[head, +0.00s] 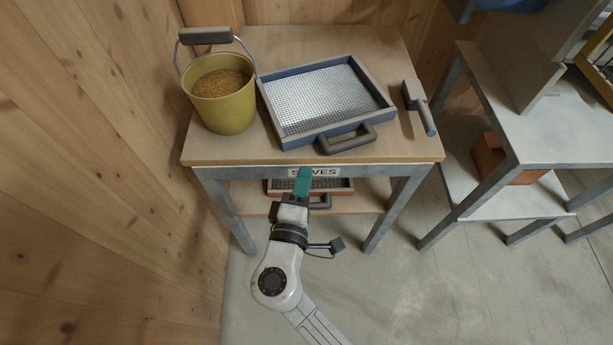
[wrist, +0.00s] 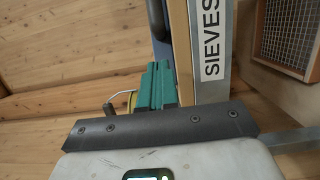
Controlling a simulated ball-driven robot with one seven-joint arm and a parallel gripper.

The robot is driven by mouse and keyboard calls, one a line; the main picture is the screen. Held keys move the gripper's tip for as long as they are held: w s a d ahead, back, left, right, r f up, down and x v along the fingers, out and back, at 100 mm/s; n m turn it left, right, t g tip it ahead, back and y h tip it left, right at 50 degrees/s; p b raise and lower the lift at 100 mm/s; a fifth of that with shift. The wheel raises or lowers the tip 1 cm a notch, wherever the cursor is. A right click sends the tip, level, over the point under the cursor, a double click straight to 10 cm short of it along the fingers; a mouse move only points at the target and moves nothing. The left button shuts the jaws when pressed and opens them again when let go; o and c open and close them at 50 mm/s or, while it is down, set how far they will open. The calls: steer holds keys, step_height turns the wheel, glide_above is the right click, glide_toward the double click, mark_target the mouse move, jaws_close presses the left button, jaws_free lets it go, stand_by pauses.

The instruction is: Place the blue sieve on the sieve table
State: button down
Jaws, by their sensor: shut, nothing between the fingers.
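The blue sieve (head: 374,83) lies flat on top of the sieve table (head: 300,155), its grey handle (head: 347,138) facing my side near the front edge. The table carries a "SIEVES" label on its front, seen in the head view and in the wrist view (wrist: 211,55). My gripper (head: 303,176), with green fingers, is in front of the table's front edge by the label, apart from the sieve. It also shows in the wrist view (wrist: 155,85), with its fingers together and nothing between them.
A yellow bucket (head: 224,110) of grain stands left of the sieve. A grey hand tool (head: 419,106) lies to its right. A red-brown framed sieve (head: 283,187) sits on the lower shelf. A metal table (head: 560,135) stands at right; a wooden wall (head: 110,150) is close at left.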

steer(key=v, duration=0.8)
steer(key=shift+s+b, duration=0.2)
steer(key=shift+b, duration=0.15)
